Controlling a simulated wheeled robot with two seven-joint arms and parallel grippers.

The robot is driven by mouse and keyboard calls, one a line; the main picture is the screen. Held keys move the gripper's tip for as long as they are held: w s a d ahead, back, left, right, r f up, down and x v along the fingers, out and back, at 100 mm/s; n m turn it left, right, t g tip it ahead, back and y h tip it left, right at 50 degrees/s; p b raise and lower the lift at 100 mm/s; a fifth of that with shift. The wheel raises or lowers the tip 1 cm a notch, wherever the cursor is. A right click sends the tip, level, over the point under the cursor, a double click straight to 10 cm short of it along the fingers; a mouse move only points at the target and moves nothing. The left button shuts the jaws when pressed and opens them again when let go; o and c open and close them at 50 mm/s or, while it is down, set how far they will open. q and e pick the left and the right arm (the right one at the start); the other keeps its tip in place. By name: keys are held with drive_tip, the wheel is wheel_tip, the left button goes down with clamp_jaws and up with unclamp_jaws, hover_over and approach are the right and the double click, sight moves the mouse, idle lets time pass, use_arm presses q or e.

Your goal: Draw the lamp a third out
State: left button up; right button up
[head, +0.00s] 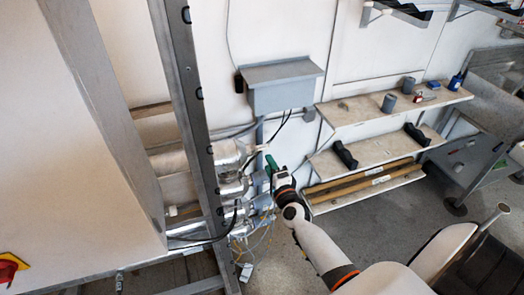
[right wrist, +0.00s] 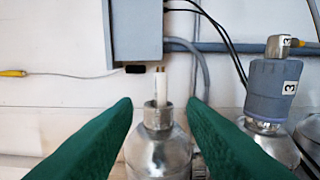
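In the right wrist view a pale lamp (right wrist: 157,88) with two small pins at its end stands up out of the neck of a silver reactor vessel (right wrist: 158,150). My right gripper (right wrist: 161,104) has its two green fingers apart, one on each side of the lamp and neck, with clear gaps and nothing held. In the head view the right gripper (head: 269,162) is by the silver vessels (head: 229,155) at the wall; the lamp is too small to make out surely there. My left gripper is not in view.
A capped grey fitting marked 3 (right wrist: 273,88) stands to the right of the lamp, with black cables. A grey wall box (head: 284,86) is above the vessels. A metal frame post (head: 190,110) is at the left, and shelves (head: 395,107) at the right.

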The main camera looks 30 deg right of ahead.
sight(261, 147)
drive_tip(key=shift+b+x, duration=1.35)
drive_tip(key=shift+x, duration=3.35)
clamp_jaws()
drive_tip(key=shift+s+d+r+b, duration=0.1)
drive_tip(key=shift+s+d+b, duration=0.2)
drive_tip(key=shift+d, duration=0.65)
drive_tip(key=shift+s+d+b, duration=0.25)
drive_tip(key=shift+d, duration=0.7)
drive_tip(key=shift+s+d+b, duration=0.25)
drive_tip(key=shift+d+b, duration=0.05)
drive_tip(key=shift+d, duration=0.65)
drive_tip(key=s+d+b, duration=0.1)
drive_tip(key=d+b, duration=0.2)
drive_tip(key=d, duration=0.3)
drive_tip(key=shift+s, duration=0.2)
